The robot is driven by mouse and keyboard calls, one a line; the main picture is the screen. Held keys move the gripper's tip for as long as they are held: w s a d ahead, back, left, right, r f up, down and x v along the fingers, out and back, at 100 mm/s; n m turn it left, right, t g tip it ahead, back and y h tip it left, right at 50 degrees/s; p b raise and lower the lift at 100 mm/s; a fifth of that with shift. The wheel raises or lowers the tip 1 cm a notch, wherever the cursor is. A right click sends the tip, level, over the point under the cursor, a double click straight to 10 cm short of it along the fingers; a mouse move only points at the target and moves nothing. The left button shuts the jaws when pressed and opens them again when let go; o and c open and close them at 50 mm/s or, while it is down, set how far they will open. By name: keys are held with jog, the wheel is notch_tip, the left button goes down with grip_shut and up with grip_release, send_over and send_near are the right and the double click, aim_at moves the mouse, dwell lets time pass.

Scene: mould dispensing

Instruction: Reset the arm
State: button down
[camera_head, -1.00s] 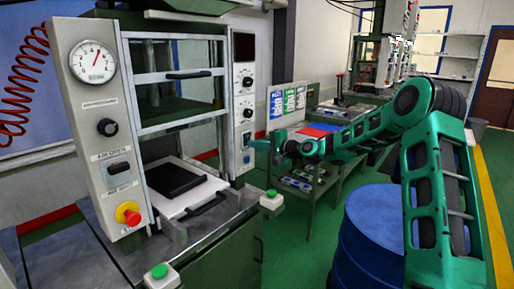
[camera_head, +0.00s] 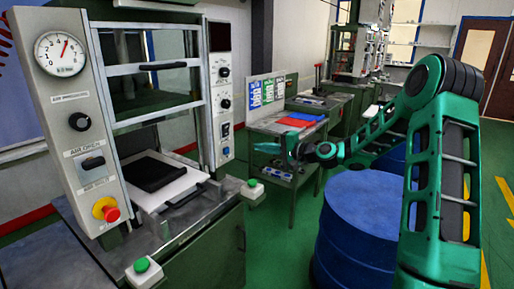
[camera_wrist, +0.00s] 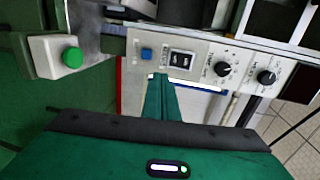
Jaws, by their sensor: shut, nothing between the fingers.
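My green arm reaches in from the right of the head view, bent at the elbow. My gripper (camera_head: 266,148) points left toward the right-hand control panel of the press (camera_head: 223,95), in front of it and apart from it as far as I can tell. In the wrist view the gripper fingers (camera_wrist: 162,95) are together, shut and empty. Behind them are the panel's blue button (camera_wrist: 147,53), a rocker switch (camera_wrist: 181,60) and two black knobs (camera_wrist: 222,69).
A green button box (camera_head: 253,190) sits at the press's right front corner, another (camera_head: 143,270) nearer me. A black mould (camera_head: 152,174) lies on the white plate (camera_head: 178,188). A blue barrel (camera_head: 360,225) stands below my arm. A side table with red and blue items (camera_head: 300,119) is behind.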

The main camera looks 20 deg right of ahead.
dwell(0.3)
jog(key=s+d+f+n+g+h, duration=0.1)
jog(key=s+f+n+g+h, duration=0.15)
jog(key=s, duration=0.45)
jog(key=s+d+f+n+g+h, duration=0.1)
jog(key=s+f+n+g+h, duration=0.2)
jog(key=s, duration=0.4)
jog(key=s+d+g+h, duration=0.2)
jog(key=s+d+g, duration=0.2)
jog(key=s, duration=1.5)
jog(key=s+d+m+g+h, duration=0.1)
jog(key=s+d+g+h, duration=0.1)
jog(key=s, duration=1.8)
jog(key=shift+s+d+r+g, duration=0.2)
jog(key=shift+s+d+g, duration=0.1)
jog(key=shift+d+g, duration=0.75)
jog(key=shift+d+t, duration=0.2)
jog(key=shift+t, duration=0.1)
